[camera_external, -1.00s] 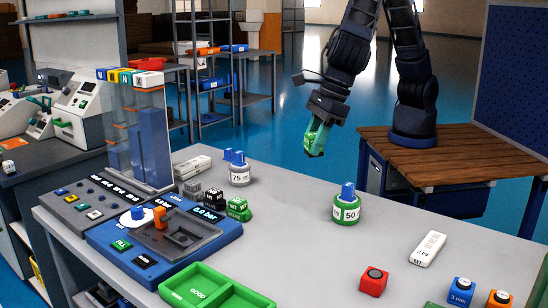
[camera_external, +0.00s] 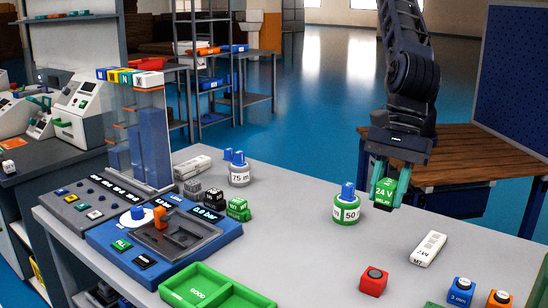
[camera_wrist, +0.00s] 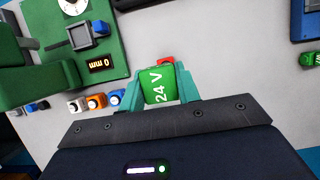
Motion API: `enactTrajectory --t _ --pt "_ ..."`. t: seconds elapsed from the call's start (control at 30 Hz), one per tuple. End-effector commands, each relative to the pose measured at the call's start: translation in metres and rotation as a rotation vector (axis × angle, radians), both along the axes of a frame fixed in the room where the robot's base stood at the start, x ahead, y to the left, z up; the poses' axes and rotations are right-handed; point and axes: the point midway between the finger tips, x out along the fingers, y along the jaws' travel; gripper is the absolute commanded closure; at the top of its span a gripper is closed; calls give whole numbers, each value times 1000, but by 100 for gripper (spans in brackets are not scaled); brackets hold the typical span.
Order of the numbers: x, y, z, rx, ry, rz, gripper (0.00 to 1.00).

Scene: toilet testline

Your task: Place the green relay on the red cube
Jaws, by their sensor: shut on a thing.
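My gripper (camera_external: 386,190) is shut on the green relay (camera_external: 384,187), which is marked 24 V, and holds it above the back edge of the grey table. In the wrist view, the green relay (camera_wrist: 158,86) sits between the teal fingers of my gripper (camera_wrist: 160,92). The red cube (camera_external: 373,281) stands on the table's front part, below and in front of the held relay, apart from it. In the wrist view, only a small part of the red cube (camera_wrist: 166,60) shows behind the relay.
A green-based 50 weight (camera_external: 346,208) stands left of my gripper. A white block (camera_external: 428,248) lies right of the red cube, with blue (camera_external: 460,291) and orange (camera_external: 499,301) cubes near the front. A green GOOD tray (camera_external: 215,290) and blue test station (camera_external: 165,240) are at left.

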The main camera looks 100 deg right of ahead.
Motion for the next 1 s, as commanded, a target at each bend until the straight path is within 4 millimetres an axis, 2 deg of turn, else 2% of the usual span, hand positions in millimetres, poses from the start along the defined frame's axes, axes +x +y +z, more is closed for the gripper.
enactTrajectory --t 0.1,0.4,0.53,0.83,1.0 --pt "-2 0 -27 -2 1 3 91" --pt "-1 0 -90 -1 0 1 91" --pt "-1 0 -107 0 0 1 91" --pt "-1 0 -126 0 0 1 91" --pt "-1 0 -151 -1 0 1 91"
